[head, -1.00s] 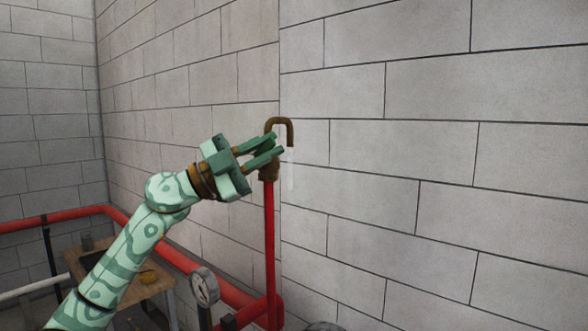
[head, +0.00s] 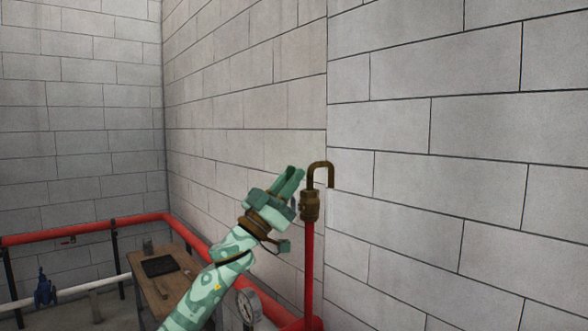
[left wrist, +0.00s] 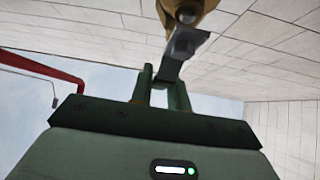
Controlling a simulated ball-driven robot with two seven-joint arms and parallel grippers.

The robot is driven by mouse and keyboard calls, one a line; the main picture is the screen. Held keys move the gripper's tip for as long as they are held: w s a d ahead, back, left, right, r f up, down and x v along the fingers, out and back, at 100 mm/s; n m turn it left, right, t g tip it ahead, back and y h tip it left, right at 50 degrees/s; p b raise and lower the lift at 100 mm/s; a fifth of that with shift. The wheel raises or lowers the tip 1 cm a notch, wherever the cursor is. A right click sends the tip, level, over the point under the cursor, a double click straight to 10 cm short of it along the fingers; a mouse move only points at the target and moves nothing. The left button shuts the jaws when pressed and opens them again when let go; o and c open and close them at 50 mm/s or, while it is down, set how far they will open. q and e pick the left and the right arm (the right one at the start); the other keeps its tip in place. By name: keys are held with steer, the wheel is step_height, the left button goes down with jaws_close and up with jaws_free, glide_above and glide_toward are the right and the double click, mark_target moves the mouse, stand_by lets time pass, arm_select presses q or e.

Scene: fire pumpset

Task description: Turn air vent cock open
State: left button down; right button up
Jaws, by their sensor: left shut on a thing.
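The air vent cock (head: 310,206) is a brown brass body with a hooked spout (head: 321,166) on top of a red upright pipe (head: 309,262). My left gripper (head: 292,182) is just left of the cock, pointing up and right. In the left wrist view, the gripper's two fingers (left wrist: 163,88) are on either side of a flat grey lever (left wrist: 177,58), which joins the brass body (left wrist: 187,12) at the top. The gripper is shut on this lever. In the head view the lever is hidden by the fingers. My right gripper is not in view.
A block wall (head: 440,150) is close behind the cock. A pressure gauge (head: 248,306) stands at the lower middle. A wooden table (head: 150,290) is at the lower left, with red pipe (head: 90,230) along the walls behind it.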

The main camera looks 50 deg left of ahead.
arm_select(q)
steer(key=shift+a+r+n+y+p, duration=0.15)
steer(key=shift+n+y+p, duration=0.1)
steer(key=shift+n+y, duration=0.35)
steer(key=shift+a+n+y+p, duration=0.15)
steer(key=shift+n+y+p, duration=0.1)
steer(key=shift+n+y, duration=0.35)
steer(key=c, duration=1.4)
jaws_free()
steer(key=shift+o, duration=0.3)
steer(key=shift+f, duration=0.2)
steer(key=b+v, duration=0.6)
steer(key=v, duration=1)
steer(key=shift+f+b, duration=0.15)
steer(key=shift+b, duration=0.15)
